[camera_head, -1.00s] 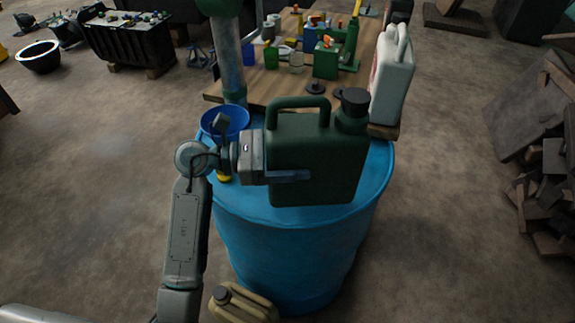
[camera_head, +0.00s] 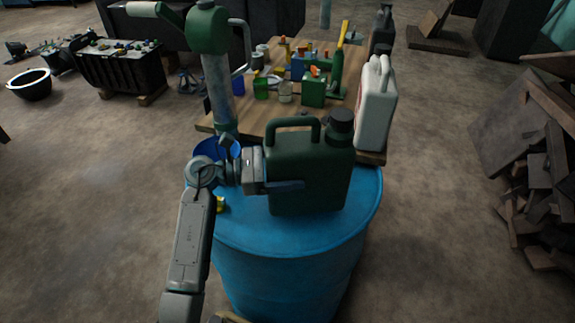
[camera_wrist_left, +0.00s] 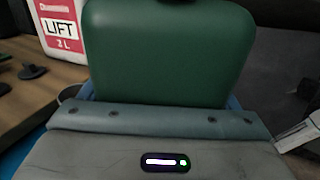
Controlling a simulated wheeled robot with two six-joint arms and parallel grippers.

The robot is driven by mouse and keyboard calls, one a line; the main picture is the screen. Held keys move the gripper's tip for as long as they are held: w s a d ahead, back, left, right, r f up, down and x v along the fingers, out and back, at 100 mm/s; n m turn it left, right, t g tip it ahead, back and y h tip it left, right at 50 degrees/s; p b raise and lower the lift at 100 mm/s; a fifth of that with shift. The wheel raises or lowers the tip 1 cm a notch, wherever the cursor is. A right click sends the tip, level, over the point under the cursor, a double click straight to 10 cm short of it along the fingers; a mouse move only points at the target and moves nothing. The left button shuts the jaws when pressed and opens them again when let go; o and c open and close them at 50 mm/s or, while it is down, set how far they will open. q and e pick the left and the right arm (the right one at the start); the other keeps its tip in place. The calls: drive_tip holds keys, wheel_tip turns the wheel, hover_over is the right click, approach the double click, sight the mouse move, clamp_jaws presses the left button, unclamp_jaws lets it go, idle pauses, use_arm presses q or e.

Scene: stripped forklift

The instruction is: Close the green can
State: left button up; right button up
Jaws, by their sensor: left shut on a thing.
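The green can (camera_head: 308,178) is a dark green jerrycan, upright over the top of the blue drum (camera_head: 290,235). I cannot tell whether its base touches the drum. A black cap (camera_head: 341,121) shows at its neck on the right; whether it is fully tightened cannot be told. My left gripper (camera_head: 287,186) is shut on the can's left side, below the handle. In the left wrist view the can's green wall (camera_wrist_left: 168,55) fills the middle, right beyond the gripper body. My right gripper is not in view.
A white jug (camera_head: 376,105) stands behind the can at the right of the wooden table (camera_head: 255,115), which holds small cans and jars. A green hand pump (camera_head: 215,75) rises behind left. A blue funnel (camera_head: 205,150) is beside my wrist. Scrap wood (camera_head: 545,170) lies far right.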

use_arm(q)
wheel_tip(320, 180, down, 2)
drive_tip(key=shift+f+p, duration=0.15)
drive_tip(key=shift+p, duration=0.2)
drive_tip(key=o, duration=1.9)
drive_tip(key=shift+s+f, duration=0.1)
drive_tip(key=shift+f, duration=0.2)
drive_tip(key=shift+c, duration=0.2)
drive_tip(key=shift+o, duration=0.3)
drive_tip(key=shift+s+r, duration=0.1)
drive_tip(key=s+a+b, duration=0.2)
drive_tip(key=a+b, duration=0.2)
drive_tip(key=a, duration=0.8)
drive_tip(key=shift+s, duration=0.15)
drive_tip(key=shift+d, duration=0.1)
